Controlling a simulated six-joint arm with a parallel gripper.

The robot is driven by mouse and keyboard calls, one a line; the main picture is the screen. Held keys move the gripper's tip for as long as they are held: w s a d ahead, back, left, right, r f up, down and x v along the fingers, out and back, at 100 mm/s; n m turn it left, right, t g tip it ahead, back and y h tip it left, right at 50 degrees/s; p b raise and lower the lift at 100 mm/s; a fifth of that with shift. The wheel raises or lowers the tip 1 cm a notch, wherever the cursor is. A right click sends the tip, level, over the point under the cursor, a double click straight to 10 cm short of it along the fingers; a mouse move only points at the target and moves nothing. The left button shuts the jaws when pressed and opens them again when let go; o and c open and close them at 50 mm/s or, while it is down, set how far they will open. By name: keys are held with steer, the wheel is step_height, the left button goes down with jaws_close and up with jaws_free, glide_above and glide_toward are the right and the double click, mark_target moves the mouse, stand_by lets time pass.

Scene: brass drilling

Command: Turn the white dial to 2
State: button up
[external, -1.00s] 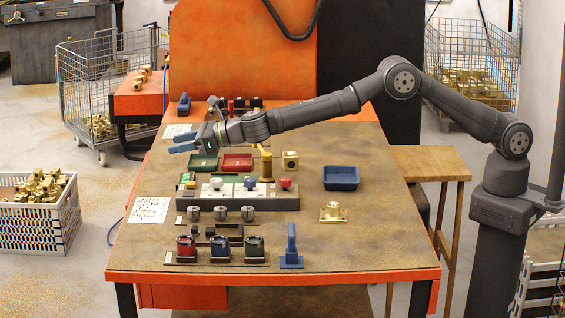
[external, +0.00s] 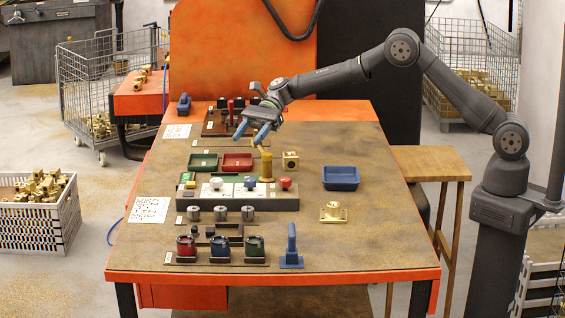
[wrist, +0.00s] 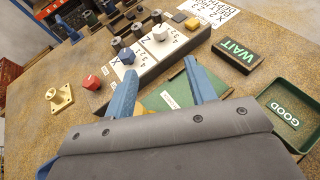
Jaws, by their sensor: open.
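My gripper (external: 250,132) is open and empty, above and behind the box, fingers pointing down and forward. In the wrist view the white dial lies beyond my fingertips (wrist: 157,75), apart from them.
Green (external: 203,162) and red (external: 237,162) trays lie behind the box. A blue tray (external: 341,178) and brass flange (external: 333,212) are at right. Grey knobs and coloured cups stand in front.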

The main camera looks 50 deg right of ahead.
mark_target(218, 179)
steer(key=x, duration=1.7)
steer(key=shift+s+a, duration=0.1)
steer(key=c, duration=1)
steer(key=m+t, duration=0.2)
steer(key=t, duration=0.1)
steer(key=shift+s+m, duration=0.25)
steer(key=shift+m, duration=0.15)
steer(key=shift+s+m+t, duration=0.15)
steer(key=shift+m+t, duration=1.25)
steer(key=shift+t, duration=0.3)
steer(key=o, duration=1)
